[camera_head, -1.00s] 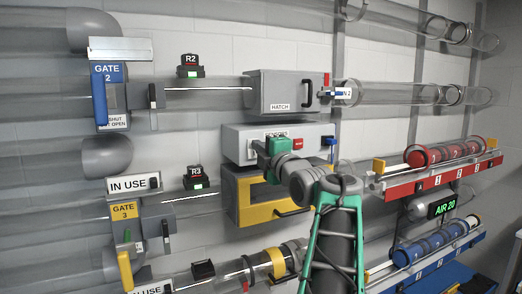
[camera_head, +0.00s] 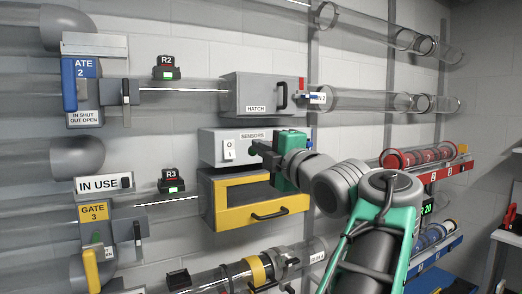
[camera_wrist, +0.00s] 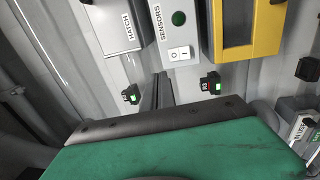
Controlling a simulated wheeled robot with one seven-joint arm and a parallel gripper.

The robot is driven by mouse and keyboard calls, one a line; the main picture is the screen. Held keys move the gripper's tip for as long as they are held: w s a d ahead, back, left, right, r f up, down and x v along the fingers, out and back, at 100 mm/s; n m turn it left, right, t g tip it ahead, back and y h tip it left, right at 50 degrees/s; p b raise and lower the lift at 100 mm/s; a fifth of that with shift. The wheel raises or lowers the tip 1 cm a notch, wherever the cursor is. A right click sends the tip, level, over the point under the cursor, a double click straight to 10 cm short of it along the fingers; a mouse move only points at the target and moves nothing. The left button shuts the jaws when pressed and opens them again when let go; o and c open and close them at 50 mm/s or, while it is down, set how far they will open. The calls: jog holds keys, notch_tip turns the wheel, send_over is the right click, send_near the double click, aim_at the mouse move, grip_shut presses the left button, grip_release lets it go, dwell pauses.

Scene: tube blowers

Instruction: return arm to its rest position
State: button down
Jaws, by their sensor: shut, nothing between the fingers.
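My gripper (camera_head: 262,155) is at the end of my green-and-grey arm, in front of the right part of the grey SENSORS box (camera_head: 211,147) in the head view. Its green body covers part of that box. In the wrist view the dark fingers (camera_wrist: 161,90) are together with nothing between them, and the green body fills the bottom. I cannot tell the exact gap between fingers and box.
The HATCH box (camera_head: 262,94) is above and a yellow-framed drawer (camera_head: 222,222) below. Gates and clear tubes line the wall at left. A red rack (camera_head: 448,171) and a blue rack (camera_head: 436,255) stand at right. Open floor space shows at lower right.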

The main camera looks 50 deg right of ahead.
jog(key=w+a+f+m+g+y+p, duration=0.1)
jog(key=w+a+f+m+g, duration=0.15)
jog(key=w+a+f, duration=0.35)
jog(key=w+a+f+m+g+y+p, duration=0.1)
jog(key=w+a+f+m+y, duration=0.2)
jog(key=f, duration=0.4)
jog(key=w+a+f+m+g+p, duration=0.15)
jog(key=a+f+m+g, duration=0.25)
jog(key=a+f, duration=0.65)
jog(key=s+a+f+m+g, duration=0.1)
jog(key=s+a+f+g, duration=0.1)
jog(key=s+a+f, duration=0.2)
jog(key=s+a+f+m+g+y+p, duration=0.1)
jog(key=s+a+f+m+g, duration=0.1)
jog(key=s+f, duration=0.5)
jog(key=s+a+f+m+g+p, duration=0.1)
jog(key=s+a+f+g, duration=0.3)
jog(key=f, duration=0.5)
jog(key=s+a+m, duration=0.1)
jog(key=a, duration=0.1)
jog(key=shift+s+a+f, duration=0.15)
jog(key=shift+a+f, duration=0.15)
jog(key=shift+a, duration=0.05)
